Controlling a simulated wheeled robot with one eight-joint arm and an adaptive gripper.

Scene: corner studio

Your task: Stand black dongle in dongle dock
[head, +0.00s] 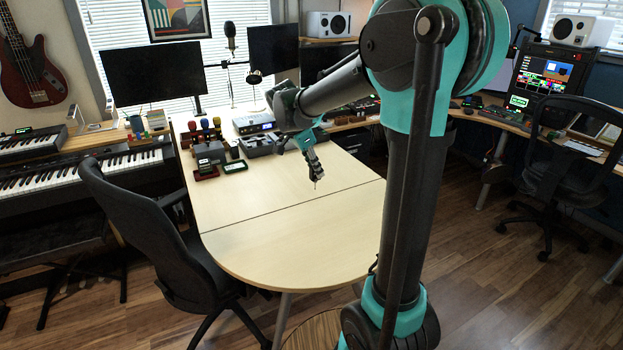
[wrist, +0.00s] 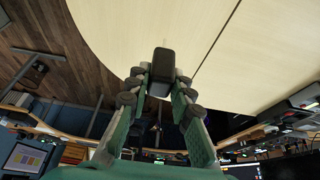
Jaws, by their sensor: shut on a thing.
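My gripper (head: 313,165) hangs over the right part of the pale table in the head view, pointing down. In the wrist view my gripper (wrist: 160,86) is shut on a small dark block, the black dongle (wrist: 163,63), which sticks out past the fingertips. The dongle is too small to make out clearly in the head view. The dongle dock cannot be told for certain. Small dark devices stand at the table's left side, among them one on a red base (head: 206,174) and a flat one with a pale green face (head: 236,167). My gripper is well to their right.
The pale table (head: 290,245) is bare at its middle and rounded front. A grey open box (head: 256,147) and a silver-blue unit (head: 254,123) stand behind the small devices. Black office chairs stand left (head: 150,225) and right (head: 575,150).

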